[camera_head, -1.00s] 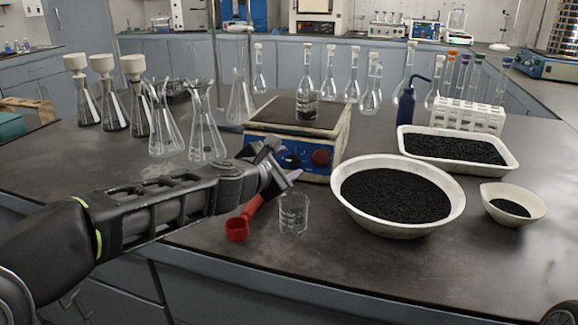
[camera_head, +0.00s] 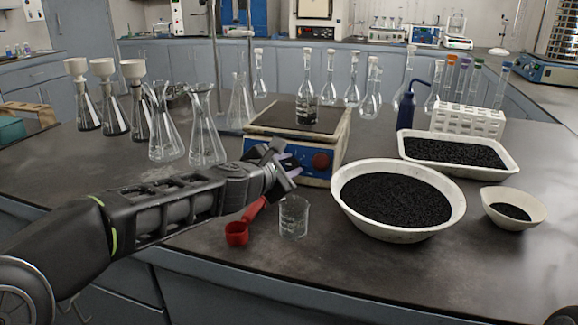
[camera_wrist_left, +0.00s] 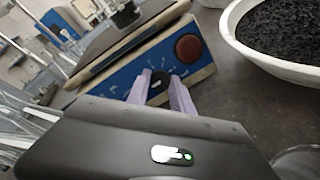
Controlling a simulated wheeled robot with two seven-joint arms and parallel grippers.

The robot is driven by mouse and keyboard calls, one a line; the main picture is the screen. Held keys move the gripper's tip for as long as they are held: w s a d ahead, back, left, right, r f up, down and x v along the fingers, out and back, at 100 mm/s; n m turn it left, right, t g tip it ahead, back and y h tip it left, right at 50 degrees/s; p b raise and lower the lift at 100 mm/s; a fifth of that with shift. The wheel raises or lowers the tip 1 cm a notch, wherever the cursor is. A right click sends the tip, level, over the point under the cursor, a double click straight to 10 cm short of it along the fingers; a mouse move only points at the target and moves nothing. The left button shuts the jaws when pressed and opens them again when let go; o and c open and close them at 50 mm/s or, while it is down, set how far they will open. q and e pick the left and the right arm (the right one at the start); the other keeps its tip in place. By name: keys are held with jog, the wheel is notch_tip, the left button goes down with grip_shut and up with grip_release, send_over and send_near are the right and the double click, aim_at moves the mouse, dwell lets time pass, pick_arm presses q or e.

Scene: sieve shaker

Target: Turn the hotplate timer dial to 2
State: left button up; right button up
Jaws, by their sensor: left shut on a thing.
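The hotplate (camera_head: 310,172) stands on the bench with a blue front panel and a dark top plate. Its panel also shows in the left wrist view (camera_wrist_left: 125,84). A dark timer dial (camera_wrist_left: 158,84) with white marks around it sits on the panel, left of a red knob (camera_head: 321,160). My left gripper (camera_head: 290,166) is at the panel, with its pale purple fingers (camera_wrist_left: 162,90) shut on the dial from either side. The dial's pointer and the number it stands at are too small to read. My right gripper is not in view.
A flask (camera_head: 307,100) with dark contents stands on the hotplate. A white bowl of black grains (camera_head: 352,208) is to the right. Several glass flasks (camera_head: 206,135) stand to the left.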

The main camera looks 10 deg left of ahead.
pick_arm(q)
grip_shut()
jog(key=m+p, duration=0.3)
jog(key=m+g+p, duration=0.1)
jog(key=m, duration=0.1)
jog(key=shift+r, duration=0.25)
jog(key=m+p, duration=0.2)
jog(key=shift+m+p, duration=0.4)
jog(key=m+g+p, duration=0.1)
jog(key=m+p, duration=0.6)
jog(key=p, duration=0.1)
jog(key=shift+d+r+m, duration=0.1)
jog(key=shift+d+m, duration=0.05)
jog(key=shift+m, duration=0.15)
jog(key=shift+m+y+p, duration=0.4)
jog(key=shift+m+p, duration=0.4)
jog(key=shift+p, duration=0.35)
jog(key=shift+f, duration=0.25)
jog(key=shift+m, duration=0.3)
